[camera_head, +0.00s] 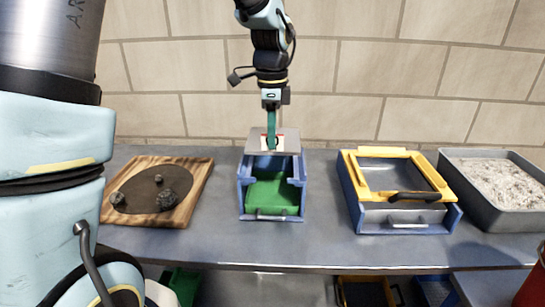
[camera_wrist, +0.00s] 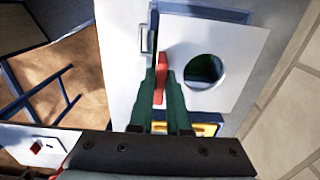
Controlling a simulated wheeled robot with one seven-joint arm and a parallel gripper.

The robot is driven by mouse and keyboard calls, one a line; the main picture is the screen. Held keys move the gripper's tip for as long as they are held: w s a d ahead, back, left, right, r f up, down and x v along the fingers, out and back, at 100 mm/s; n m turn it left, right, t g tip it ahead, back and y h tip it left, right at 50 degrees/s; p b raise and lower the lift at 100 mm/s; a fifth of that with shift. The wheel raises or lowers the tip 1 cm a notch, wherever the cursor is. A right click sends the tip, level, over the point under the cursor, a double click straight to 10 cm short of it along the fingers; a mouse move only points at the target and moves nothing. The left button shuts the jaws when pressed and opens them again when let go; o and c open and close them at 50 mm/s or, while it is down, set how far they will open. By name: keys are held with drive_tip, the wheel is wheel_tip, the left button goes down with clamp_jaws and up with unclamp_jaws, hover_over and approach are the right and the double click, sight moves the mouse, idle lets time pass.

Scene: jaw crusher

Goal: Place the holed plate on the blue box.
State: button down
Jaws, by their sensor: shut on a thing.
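The holed plate (camera_head: 288,139) is a flat pale square with a round hole and a red handle. In the wrist view the plate (camera_wrist: 232,46) shows its hole, dark and greenish inside. My gripper (camera_head: 271,135), with green fingers, is shut on the red handle (camera_wrist: 162,84); it also shows in the wrist view (camera_wrist: 163,72). The blue box (camera_head: 243,196) stands on the bench with a green tray (camera_head: 271,195) in it. The plate is over the back part of the box. I cannot tell whether it touches the box rim.
A wooden board (camera_head: 195,190) with dark stones lies left on the grey bench (camera_head: 330,249). Right of the blue box stands another blue box with a yellow frame (camera_head: 434,178) on it. A grey bin of pale gravel (camera_head: 490,212) stands far right. A brick wall is behind.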

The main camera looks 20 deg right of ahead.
wheel_tip(320, 180, down, 7)
drive_tip(key=p, duration=0.1)
idle(0.3)
drive_tip(key=c, duration=0.9)
unclamp_jaws()
drive_tip(key=shift+f, duration=0.1)
